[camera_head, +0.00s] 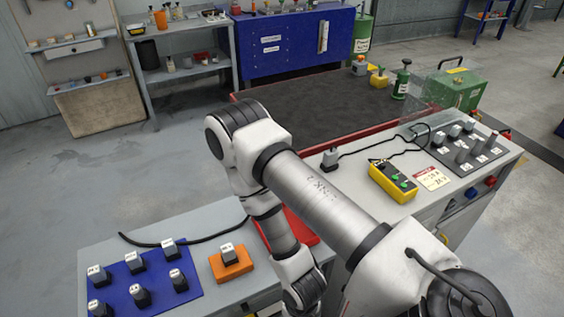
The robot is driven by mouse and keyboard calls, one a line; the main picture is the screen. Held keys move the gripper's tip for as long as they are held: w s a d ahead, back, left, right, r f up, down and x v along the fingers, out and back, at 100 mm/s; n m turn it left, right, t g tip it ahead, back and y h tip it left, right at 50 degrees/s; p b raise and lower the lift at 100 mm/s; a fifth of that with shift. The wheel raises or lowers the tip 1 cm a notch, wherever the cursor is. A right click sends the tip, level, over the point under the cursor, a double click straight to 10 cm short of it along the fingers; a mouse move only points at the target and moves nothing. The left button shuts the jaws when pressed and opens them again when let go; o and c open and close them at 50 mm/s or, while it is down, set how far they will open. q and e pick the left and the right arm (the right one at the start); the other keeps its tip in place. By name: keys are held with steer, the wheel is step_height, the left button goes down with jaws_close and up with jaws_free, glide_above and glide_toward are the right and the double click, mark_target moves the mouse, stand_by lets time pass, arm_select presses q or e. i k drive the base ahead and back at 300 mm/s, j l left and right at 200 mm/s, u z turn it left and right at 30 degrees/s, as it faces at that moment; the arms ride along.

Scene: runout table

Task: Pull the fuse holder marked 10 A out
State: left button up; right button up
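Several grey blocks with white labels, which look like fuse holders, stand on a blue mat (154,277) at the lower left. One more grey block (229,252) stands on an orange base (218,269) to its right. Several similar grey pieces (462,155) stand on a dark grey panel (484,165) at the right. The labels are too small to read, so I cannot tell which is marked 10 A. One of my arms comes in from the lower right, bends over the table and runs down past the bottom edge. Neither gripper shows.
A green case (459,90) stands behind. The dark table top (335,108) is mostly clear.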

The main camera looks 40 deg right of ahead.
mark_target(495, 135)
steer(key=k+l, duration=0.3)
steer(key=l, duration=0.15)
steer(key=k+l, duration=0.3)
steer(key=l, duration=0.15)
steer(key=k+l, duration=0.3)
steer(key=l, duration=0.15)
steer(key=z, duration=0.4)
steer(key=l+z, duration=0.1)
steer(key=z, duration=0.7)
steer(key=l+z, duration=0.15)
steer(key=z, duration=0.65)
steer(key=i+z, duration=0.4)
steer(key=i+j+z, duration=0.25)
steer(key=i+z, duration=0.15)
steer(key=i, duration=0.1)
